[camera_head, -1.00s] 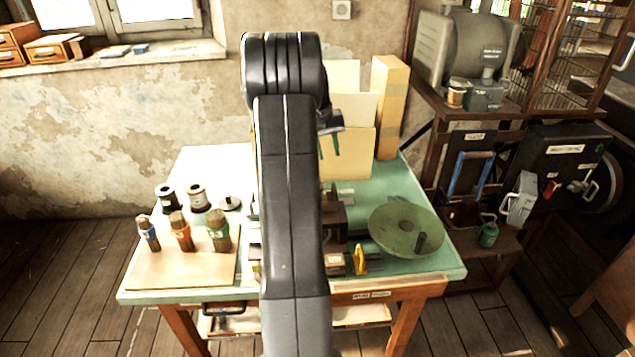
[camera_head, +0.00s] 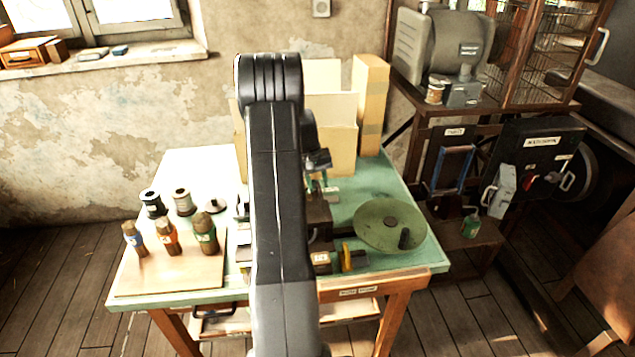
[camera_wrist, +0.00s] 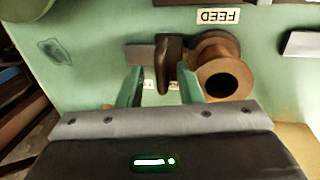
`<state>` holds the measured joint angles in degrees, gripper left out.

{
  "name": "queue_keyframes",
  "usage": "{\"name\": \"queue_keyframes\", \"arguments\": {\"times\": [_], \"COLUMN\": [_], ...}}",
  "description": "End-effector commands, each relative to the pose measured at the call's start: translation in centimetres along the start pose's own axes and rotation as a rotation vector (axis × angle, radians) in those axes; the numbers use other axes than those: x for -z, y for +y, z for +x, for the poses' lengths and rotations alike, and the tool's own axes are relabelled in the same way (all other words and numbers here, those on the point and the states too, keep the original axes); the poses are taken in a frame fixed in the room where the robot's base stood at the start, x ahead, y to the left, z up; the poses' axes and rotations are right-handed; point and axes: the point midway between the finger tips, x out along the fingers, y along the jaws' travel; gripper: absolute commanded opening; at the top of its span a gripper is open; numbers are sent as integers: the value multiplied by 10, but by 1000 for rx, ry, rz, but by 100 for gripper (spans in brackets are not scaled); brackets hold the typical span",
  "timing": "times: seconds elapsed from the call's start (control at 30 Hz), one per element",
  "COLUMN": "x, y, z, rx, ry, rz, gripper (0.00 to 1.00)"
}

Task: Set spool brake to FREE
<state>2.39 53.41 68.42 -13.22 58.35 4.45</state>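In the wrist view, a dark brown upright lever (camera_wrist: 168,62) stands beside a grey bar (camera_wrist: 139,55) and a brown spool-like cylinder (camera_wrist: 219,72). I take the lever to be the spool brake, but no label readable here confirms it. My gripper (camera_wrist: 160,72) is open, with its green fingers on either side of the lever's lower end. The right finger is nearer to it; contact cannot be told. Small white labels (camera_wrist: 149,84) below the lever are partly hidden. In the head view my gripper (camera_head: 318,184) is low over the bench, and my arm hides much around it.
A FEED label (camera_wrist: 218,17) appears upside down in the wrist view.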

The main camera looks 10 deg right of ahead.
Motion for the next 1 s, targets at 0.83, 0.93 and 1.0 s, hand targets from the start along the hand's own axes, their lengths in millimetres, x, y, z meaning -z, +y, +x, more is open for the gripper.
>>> {"name": "queue_keyframes", "arguments": {"times": [0.83,0.93,1.0], "x": [0,0,0], "y": [49,49,50], "z": [10,9,9], "rx": [-1,-2,-2], "ry": [1,1,1], "rz": [1,-1,-1], "gripper": [0,0,0]}}
